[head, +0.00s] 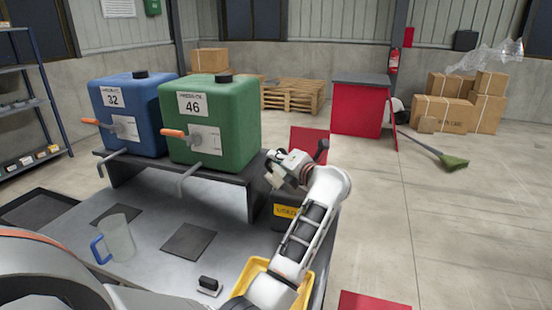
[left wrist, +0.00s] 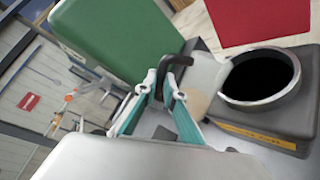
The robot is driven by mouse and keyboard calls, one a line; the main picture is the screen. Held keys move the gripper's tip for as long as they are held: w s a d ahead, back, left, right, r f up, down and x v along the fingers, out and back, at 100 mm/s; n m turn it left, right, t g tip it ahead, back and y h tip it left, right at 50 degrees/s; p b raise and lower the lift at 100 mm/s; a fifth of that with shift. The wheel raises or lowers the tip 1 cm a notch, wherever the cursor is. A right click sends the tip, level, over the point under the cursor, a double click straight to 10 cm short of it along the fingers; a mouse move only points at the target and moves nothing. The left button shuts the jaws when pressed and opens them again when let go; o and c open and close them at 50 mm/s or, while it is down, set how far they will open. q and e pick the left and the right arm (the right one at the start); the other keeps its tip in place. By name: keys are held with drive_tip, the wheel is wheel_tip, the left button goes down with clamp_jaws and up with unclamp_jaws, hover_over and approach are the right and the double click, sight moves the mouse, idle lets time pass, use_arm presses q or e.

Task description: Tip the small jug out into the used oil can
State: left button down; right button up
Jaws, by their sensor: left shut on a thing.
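My left gripper (left wrist: 168,80) is shut on the dark handle of the small jug (left wrist: 204,78). The jug's clear body shows in the left wrist view, right beside the wide round mouth of the used oil can (left wrist: 292,122). I cannot tell exactly how far the jug is tilted or how much is in it; a tan patch shows through its lower part. In the head view my left gripper (head: 292,168) is above the dark used oil can (head: 285,211) with its yellow label, and hides much of it. My right gripper is not in view.
A blue tank (head: 130,112) and a green tank (head: 225,135) with orange-handled taps stand on a black stand (head: 235,188) left of my gripper. A jug with a blue handle (head: 119,240) stands on the bench. A yellow tray (head: 249,272) lies under my arm.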

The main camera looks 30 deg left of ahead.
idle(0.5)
use_arm(q)
drive_tip(key=shift+w+d+m+g, duration=0.2)
drive_tip(key=shift+w+m+g, duration=0.1)
drive_tip(key=shift+w+m, duration=0.25)
idle(0.5)
drive_tip(key=shift+r, duration=0.1)
drive_tip(key=shift+w+d+r+m, duration=0.2)
drive_tip(key=shift+w+r+m, duration=0.15)
drive_tip(key=shift+m, duration=0.2)
drive_tip(key=shift+w+r, duration=0.1)
drive_tip(key=shift+w+r+m+g, duration=0.1)
drive_tip(key=shift+w+m+g, duration=0.05)
drive_tip(key=shift+m+g, duration=0.15)
idle(0.4)
